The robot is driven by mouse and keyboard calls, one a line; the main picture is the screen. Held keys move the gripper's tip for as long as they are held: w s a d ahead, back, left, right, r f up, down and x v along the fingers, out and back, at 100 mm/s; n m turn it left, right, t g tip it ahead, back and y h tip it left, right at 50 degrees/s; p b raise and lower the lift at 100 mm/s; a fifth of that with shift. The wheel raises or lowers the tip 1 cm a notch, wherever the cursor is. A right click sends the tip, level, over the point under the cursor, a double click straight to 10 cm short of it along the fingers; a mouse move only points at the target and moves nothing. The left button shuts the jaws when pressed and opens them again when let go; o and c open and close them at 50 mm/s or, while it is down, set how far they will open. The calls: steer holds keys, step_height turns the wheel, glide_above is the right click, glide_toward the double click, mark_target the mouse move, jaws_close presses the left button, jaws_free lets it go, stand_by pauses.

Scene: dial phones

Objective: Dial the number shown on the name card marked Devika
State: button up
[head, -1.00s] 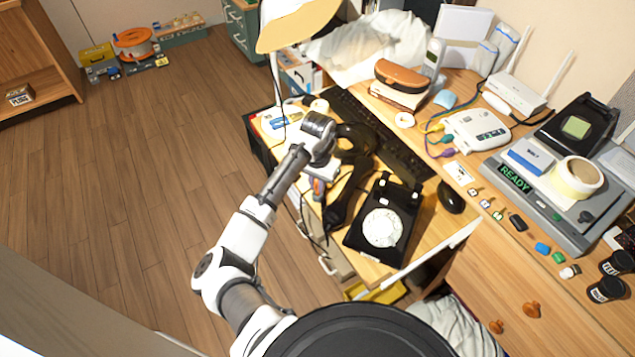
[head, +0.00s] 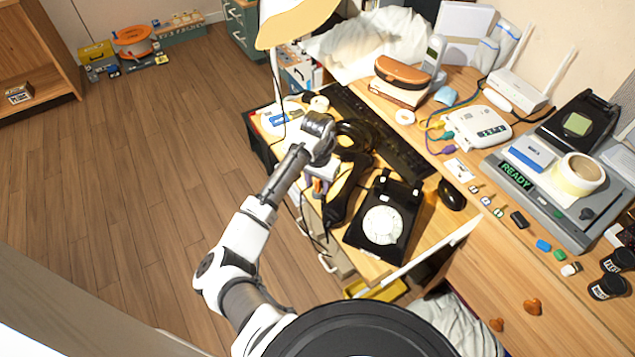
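The black dial phone (head: 385,222) with its white round dial (head: 382,225) sits near the front edge of the desk, its cradle empty. Its black handset (head: 345,190) lies off the phone, to its left, with a cord hanging by the desk edge. My gripper (head: 318,183) is at the left end of the desk, beside the handset and left of the dial. Its fingers are mostly hidden by my wrist, so I cannot tell whether they are open or touch the handset. I cannot read the name Devika on any card.
A black keyboard (head: 375,125) and mouse (head: 451,195) lie behind the phone. A lamp (head: 292,22) hangs over the left end. A grey device reading READY (head: 517,176) and small coloured items fill the right side.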

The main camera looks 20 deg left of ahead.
step_height(320, 180, up, 14)
stand_by(0.6)
steer(key=shift+w, duration=0.1)
